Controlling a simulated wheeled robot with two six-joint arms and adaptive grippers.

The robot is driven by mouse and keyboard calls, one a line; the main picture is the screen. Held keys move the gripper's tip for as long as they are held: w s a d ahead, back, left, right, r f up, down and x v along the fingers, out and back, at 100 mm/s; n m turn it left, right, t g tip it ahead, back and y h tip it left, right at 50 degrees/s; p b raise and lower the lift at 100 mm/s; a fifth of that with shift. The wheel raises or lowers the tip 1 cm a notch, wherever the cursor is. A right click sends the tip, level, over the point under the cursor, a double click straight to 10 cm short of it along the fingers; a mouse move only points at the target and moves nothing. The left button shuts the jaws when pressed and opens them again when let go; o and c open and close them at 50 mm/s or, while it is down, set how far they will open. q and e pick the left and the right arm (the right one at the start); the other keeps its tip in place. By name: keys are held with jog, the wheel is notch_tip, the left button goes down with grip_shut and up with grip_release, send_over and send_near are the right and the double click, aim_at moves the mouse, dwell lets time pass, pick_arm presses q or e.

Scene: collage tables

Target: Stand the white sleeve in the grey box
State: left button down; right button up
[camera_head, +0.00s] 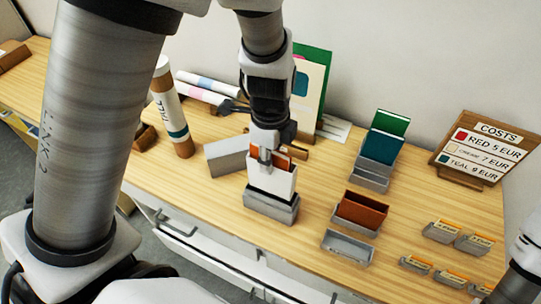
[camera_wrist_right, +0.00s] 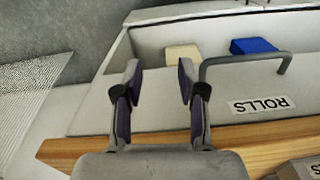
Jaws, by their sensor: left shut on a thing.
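The white sleeve (camera_head: 272,181) is upright in the head view, with a rust-brown piece showing at its top. My left gripper (camera_head: 265,157) comes down from above and is shut on the sleeve's top edge. The grey box (camera_head: 271,208) is directly under the sleeve. The sleeve's lower edge meets the box's opening and looks to be inside it; I cannot tell whether it rests on the bottom. My right gripper (camera_wrist_right: 160,88) is open and empty in the right wrist view, over the front of the table near a drawer.
Other grey boxes stand to the right: one with a rust-brown sleeve (camera_head: 362,209), an empty one (camera_head: 348,247), and one with teal and green pieces (camera_head: 380,147). A COSTS sign (camera_head: 485,148) and small card holders are further right. A TALL tube (camera_head: 171,110) stands left. The ROLLS drawer (camera_wrist_right: 240,95) is open.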

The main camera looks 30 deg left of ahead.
aim_at(270, 184)
pick_arm(q)
jog(key=shift+f, duration=0.1)
jog(key=shift+f+b, duration=2.4)
jog(key=shift+b, duration=0.05)
jog(key=shift+f+b, duration=2.45)
jog(key=shift+f, duration=0.05)
jog(key=c, duration=0.8)
grip_release()
jog(key=shift+r, duration=0.15)
